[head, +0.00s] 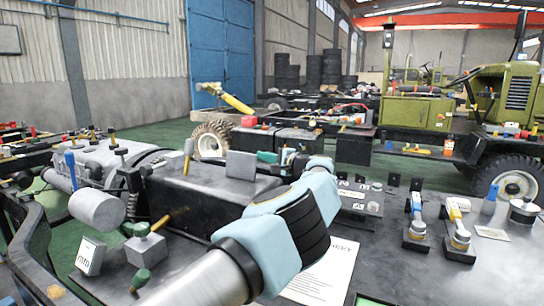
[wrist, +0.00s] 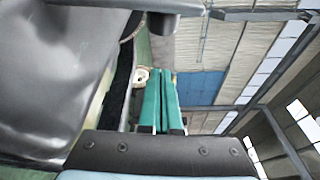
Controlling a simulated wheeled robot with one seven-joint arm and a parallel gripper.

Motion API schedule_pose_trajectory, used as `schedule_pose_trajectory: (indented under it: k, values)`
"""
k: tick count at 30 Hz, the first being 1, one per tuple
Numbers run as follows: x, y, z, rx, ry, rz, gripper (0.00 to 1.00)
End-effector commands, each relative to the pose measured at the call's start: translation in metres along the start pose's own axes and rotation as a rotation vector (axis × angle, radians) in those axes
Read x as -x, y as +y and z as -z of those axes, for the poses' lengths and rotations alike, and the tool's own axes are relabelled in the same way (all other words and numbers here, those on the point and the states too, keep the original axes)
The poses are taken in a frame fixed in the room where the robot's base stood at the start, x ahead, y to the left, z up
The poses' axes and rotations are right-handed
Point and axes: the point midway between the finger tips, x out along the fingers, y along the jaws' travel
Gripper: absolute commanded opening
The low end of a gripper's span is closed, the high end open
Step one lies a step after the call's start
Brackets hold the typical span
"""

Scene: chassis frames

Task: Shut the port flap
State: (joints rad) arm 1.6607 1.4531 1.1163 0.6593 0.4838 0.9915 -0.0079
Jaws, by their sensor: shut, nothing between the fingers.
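A grey flat plate that looks like the port flap (head: 241,165) stands upright, swung open, on top of a dark box-shaped housing (head: 205,182) in the head view. My gripper (head: 265,157) is just right of the flap, its green fingers pointing left toward it. I cannot tell whether they touch. In the wrist view the two green fingers (wrist: 160,72) lie side by side, shut and empty. The port opening itself is hidden from these views.
A dark grey surface (wrist: 50,70) fills the left of the wrist view, close to the fingers. In the head view a printed sheet (head: 322,275) and several small fittings lie on the bench at right. A grey cylinder (head: 97,208) is at left. Green vehicles stand behind.

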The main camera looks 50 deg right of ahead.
Motion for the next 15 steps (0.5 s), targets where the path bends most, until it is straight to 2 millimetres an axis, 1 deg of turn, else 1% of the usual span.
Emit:
schedule_pose_trajectory:
  k: [1,3,8,15]
  values:
    - [-0.008,-0.002,-0.001,0.0,-0.002,0.0,0.0]
    - [-0.003,-0.002,-0.003,-0.001,0.0,0.0,0.0]
    - [0.001,-0.001,-0.011,-0.002,0.001,0.0,0.0]
    - [0.006,-0.002,-0.028,-0.002,0.0,0.0,0.0]
